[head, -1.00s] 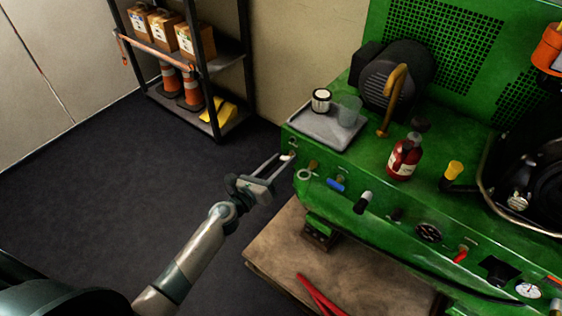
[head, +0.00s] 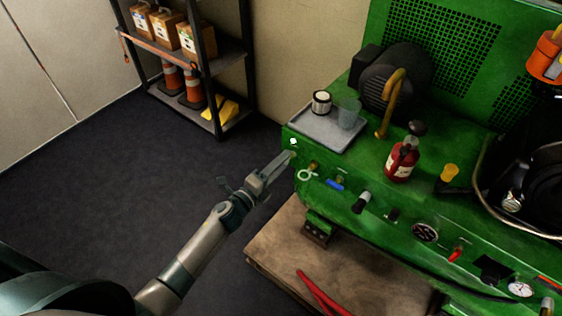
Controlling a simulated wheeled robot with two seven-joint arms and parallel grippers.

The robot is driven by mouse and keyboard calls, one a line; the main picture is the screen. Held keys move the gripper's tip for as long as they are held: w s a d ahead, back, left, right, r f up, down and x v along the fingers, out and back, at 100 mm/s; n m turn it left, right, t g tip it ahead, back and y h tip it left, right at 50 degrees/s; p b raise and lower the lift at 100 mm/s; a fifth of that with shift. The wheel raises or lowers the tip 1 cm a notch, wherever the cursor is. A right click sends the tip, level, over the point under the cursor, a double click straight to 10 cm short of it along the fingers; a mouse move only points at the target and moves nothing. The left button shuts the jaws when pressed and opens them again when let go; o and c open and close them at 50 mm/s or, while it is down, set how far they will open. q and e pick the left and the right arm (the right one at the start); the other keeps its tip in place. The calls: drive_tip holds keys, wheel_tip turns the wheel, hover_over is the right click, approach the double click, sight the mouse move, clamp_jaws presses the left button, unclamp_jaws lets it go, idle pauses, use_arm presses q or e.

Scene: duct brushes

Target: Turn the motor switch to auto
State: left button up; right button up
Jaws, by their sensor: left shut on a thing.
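The green machine (head: 330,165) stands at the right with a row of controls along its front edge. My left gripper (head: 290,156) reaches to the far left end of this front. Its fingers are close together and shut on the small motor switch there, which the fingertips mostly hide. The switch's pointing direction cannot be made out. A small bright white spot (head: 293,141) shows on the panel just above the fingertips. My right gripper is not in view.
A grey tray (head: 323,132) and red bottle (head: 402,160) stand on top. The dark floor at left is clear.

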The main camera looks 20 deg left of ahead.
use_arm(q)
drive_tip(key=shift+n+p, duration=0.3)
drive_tip(key=shift+n, duration=0.8)
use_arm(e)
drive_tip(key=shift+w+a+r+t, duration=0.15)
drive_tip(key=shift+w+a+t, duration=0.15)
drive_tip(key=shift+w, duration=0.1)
use_arm(q)
drive_tip(key=shift+f, duration=0.1)
drive_tip(key=o, duration=1)
drive_tip(key=shift+o, duration=0.2)
drive_tip(key=shift+s, duration=0.1)
drive_tip(key=b+v, duration=0.1)
drive_tip(key=v, duration=1.6)
drive_tip(key=shift+b, duration=0.4)
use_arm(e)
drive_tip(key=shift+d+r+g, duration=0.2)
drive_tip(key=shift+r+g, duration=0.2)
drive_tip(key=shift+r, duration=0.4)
use_arm(q)
drive_tip(key=shift+s+a, duration=0.1)
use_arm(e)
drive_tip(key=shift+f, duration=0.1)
